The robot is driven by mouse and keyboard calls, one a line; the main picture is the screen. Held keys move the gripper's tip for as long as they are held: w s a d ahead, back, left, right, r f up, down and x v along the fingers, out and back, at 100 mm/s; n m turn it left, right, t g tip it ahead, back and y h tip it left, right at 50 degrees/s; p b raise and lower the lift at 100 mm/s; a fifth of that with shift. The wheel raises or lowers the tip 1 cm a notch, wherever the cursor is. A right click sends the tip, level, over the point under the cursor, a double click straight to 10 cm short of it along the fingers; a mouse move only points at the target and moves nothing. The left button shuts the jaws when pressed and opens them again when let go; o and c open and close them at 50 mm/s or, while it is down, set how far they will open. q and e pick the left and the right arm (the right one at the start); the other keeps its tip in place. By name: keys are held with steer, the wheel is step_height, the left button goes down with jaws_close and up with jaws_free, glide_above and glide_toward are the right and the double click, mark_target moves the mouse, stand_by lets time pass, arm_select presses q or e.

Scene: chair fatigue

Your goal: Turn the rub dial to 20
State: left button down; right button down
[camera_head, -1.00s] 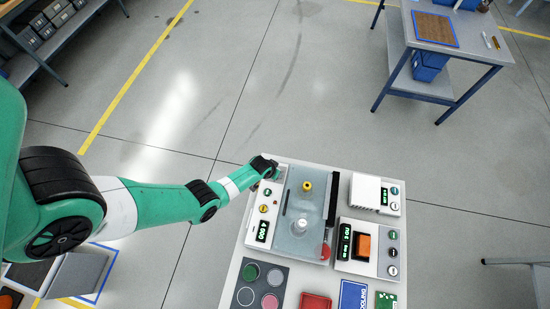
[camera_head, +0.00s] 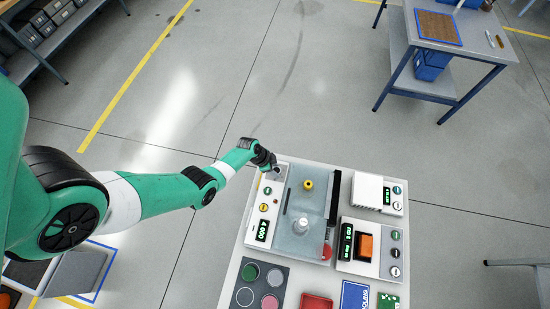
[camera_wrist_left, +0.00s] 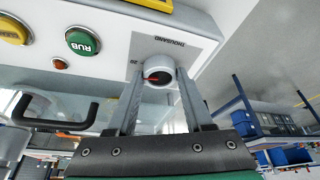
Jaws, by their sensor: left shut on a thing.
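The rub dial (camera_wrist_left: 158,68) is a small grey-white knob with a red pointer mark, on a grey panel printed "THOUSAND" and "20". In the left wrist view the red mark points left in the picture, roughly toward the "20" side. My left gripper (camera_wrist_left: 160,88) has its two fingers on either side of the knob, shut on it. In the head view my left gripper (camera_head: 272,167) is at the far left corner of the rub machine (camera_head: 256,208) and hides most of the dial. The green RUB button (camera_wrist_left: 83,41) sits beside the panel. My right gripper is not in view.
A yellow button (camera_wrist_left: 15,29) and a small red light (camera_wrist_left: 60,63) are near the RUB button. A clear-topped bed (camera_head: 299,242) with a black bar (camera_head: 334,198) adjoins the dial. A white box (camera_head: 368,190) and another machine (camera_head: 385,246) stand to the right.

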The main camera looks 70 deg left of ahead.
arm_select(q)
steer(key=shift+a+m+h, duration=0.1)
steer(key=shift+m+h, duration=0.3)
steer(key=shift+m, duration=0.6)
steer(key=shift+c, duration=1.5)
jaws_free()
